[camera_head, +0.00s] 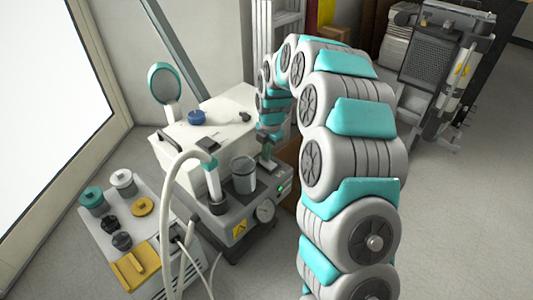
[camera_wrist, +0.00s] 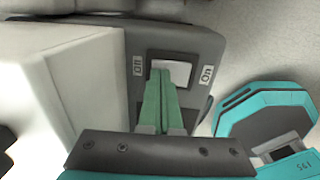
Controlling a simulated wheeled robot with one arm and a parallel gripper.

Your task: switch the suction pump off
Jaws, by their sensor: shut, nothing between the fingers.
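In the wrist view, a white rocker switch (camera_wrist: 182,70) sits in a dark grey panel (camera_wrist: 185,40) between two small labels; the right one seems to read "On", the left one is hard to read. My gripper (camera_wrist: 161,74) is shut and empty, its green fingertips overlapping the switch's left part. Whether they touch it I cannot tell. In the head view my gripper (camera_head: 267,160) is at the pump's back right.
A white box (camera_head: 208,138) with a blue knob stands behind the pump. A pale hose (camera_head: 165,200) arches in front of it. At left, a unit (camera_head: 135,215) carries several caps and knobs. A grey wheeled machine (camera_head: 440,75) stands back right. The floor at right is clear.

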